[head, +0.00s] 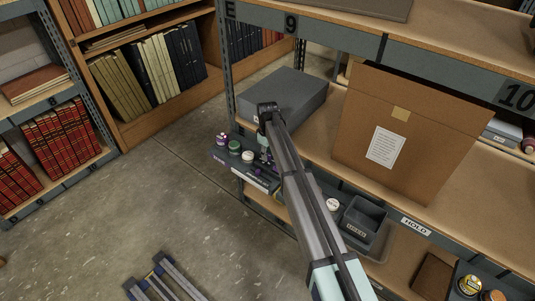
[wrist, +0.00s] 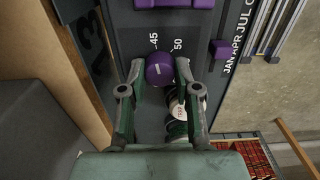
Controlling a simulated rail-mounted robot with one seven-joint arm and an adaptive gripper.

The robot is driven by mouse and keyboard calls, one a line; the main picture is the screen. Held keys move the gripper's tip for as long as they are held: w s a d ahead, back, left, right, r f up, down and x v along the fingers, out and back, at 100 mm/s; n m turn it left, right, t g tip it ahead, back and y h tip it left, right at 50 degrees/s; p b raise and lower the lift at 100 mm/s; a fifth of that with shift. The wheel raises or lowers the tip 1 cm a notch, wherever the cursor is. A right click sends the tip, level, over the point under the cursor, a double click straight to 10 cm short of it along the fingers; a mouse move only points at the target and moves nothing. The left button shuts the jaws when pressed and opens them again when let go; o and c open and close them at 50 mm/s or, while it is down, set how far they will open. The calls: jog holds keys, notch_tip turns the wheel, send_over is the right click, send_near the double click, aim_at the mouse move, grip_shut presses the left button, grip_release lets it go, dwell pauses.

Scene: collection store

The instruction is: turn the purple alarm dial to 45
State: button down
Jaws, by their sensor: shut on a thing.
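The purple alarm dial (wrist: 160,69) is a round knob on a dark grey panel (wrist: 143,32). In the wrist view it sits between my gripper's (wrist: 159,72) two green-grey fingers, which are shut on its sides. White numbers 45 (wrist: 154,41) and 50 (wrist: 177,45) are printed just above the dial, 45 to the left of 50. A short pale mark shows on the dial's face, but its exact reading is too small to tell. In the head view my gripper (head: 265,152) is low beside the shelf front, and my arm hides most of the dial.
Another purple part (wrist: 175,3) and a purple slider (wrist: 222,48) beside month letters are on the panel. Small jars (wrist: 177,112) are close to the right finger. A grey box (head: 290,92) and cardboard box (head: 420,130) stand on the shelf. The floor (head: 130,205) at left is mostly open.

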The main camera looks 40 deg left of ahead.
jog(key=c, duration=0.8)
grip_release()
notch_tip(320, 180, up, 12)
jog(key=shift+f, duration=0.1)
jog(key=shift+d, duration=0.1)
